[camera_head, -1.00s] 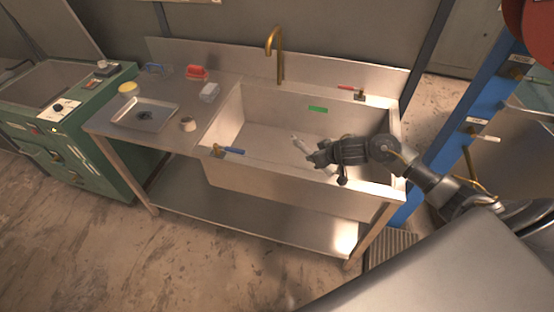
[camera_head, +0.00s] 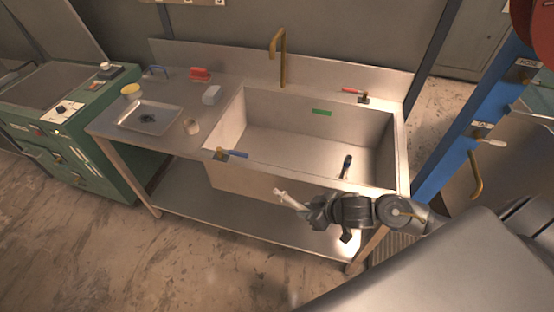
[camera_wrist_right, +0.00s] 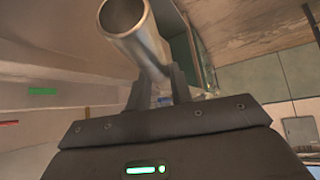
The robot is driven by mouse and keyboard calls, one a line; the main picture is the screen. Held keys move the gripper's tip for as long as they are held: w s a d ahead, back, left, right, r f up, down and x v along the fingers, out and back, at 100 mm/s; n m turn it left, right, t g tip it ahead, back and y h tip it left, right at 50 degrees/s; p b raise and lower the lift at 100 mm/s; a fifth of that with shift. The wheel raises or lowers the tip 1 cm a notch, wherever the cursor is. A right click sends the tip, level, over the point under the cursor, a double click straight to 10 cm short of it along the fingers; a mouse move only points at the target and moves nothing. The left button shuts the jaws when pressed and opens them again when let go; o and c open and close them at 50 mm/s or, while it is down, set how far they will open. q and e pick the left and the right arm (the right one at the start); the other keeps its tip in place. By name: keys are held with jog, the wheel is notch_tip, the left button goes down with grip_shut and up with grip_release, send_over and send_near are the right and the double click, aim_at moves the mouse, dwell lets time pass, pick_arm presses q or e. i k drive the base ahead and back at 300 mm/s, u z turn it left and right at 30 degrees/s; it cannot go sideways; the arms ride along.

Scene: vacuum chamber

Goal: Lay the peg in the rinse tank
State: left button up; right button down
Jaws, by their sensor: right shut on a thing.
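The peg (camera_head: 290,199) is a pale, slim metal cylinder. My right gripper (camera_head: 305,209) is shut on it, and the peg sticks out toward the left, tilted. In the right wrist view the peg (camera_wrist_right: 137,32) looks like a hollow-ended metal tube between the fingers (camera_wrist_right: 160,88). The rinse tank (camera_head: 270,143) is the deep steel basin with a green label (camera_head: 321,112) on its back wall. In the head view the peg and gripper overlap the tank's outer front wall, outside the opening. Their height is hard to tell. My left gripper is not in view.
A small dark thing with blue (camera_head: 347,166) stands in the tank at right. A brass tap (camera_head: 281,55) rises behind. A tray (camera_head: 150,116) lies on the left counter.

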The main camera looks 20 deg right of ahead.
aim_at(277, 152)
jog(key=i, duration=1.4)
